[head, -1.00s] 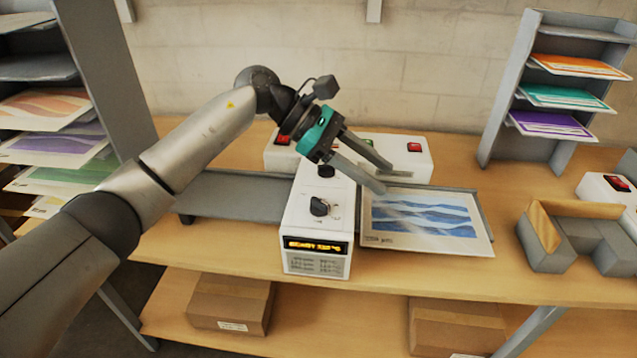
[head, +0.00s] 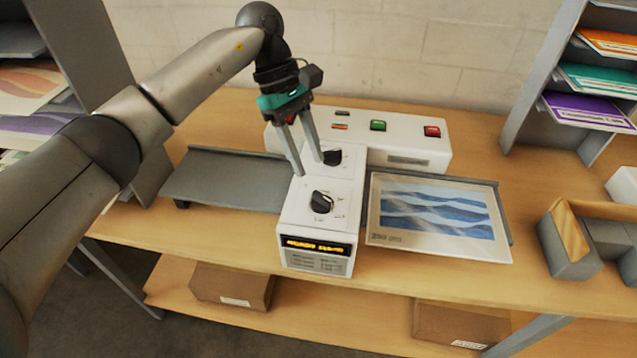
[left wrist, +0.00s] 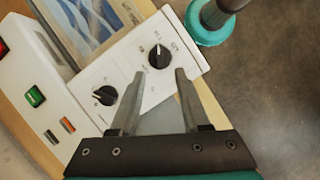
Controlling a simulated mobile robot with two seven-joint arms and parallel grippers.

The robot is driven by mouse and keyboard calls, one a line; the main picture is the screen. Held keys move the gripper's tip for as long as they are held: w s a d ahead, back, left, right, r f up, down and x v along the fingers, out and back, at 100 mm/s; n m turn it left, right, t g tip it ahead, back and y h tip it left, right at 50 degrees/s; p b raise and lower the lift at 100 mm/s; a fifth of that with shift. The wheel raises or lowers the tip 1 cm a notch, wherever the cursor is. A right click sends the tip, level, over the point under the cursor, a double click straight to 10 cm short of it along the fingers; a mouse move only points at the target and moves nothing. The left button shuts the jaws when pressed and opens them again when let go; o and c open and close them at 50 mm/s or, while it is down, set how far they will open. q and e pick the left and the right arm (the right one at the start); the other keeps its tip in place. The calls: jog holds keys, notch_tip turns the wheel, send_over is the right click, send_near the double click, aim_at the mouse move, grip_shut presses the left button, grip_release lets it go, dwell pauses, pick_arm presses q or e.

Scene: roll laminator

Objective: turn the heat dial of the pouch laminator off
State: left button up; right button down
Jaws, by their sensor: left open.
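The white pouch laminator (head: 300,215) stands on the wooden bench with two black dials on its control panel. The front dial (head: 321,201) is nearer the lit amber display (head: 315,246); the rear dial (head: 332,157) is nearer the back housing. I cannot read which is the heat dial. My left gripper (head: 309,167) is open and empty, fingers pointing down beside the rear dial in the head view. In the left wrist view, the left gripper (left wrist: 159,73) shows apart fingers, with the front dial (left wrist: 159,56) between and beyond the tips and the rear dial (left wrist: 105,95) left of them.
The back housing has a green switch (head: 378,125) and a red switch (head: 432,131). A grey tray (head: 225,178) is left of the panel; a blue wave print (head: 438,215) lies right. A wooden-grey holder (head: 570,250) stands farther right. Shelves flank the bench.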

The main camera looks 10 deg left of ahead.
aim_at(321, 195)
pick_arm(q)
jog(key=p+x, duration=0.1)
jog(key=x, duration=0.6)
jog(key=shift+f, duration=0.1)
grip_shut()
dwell(0.4)
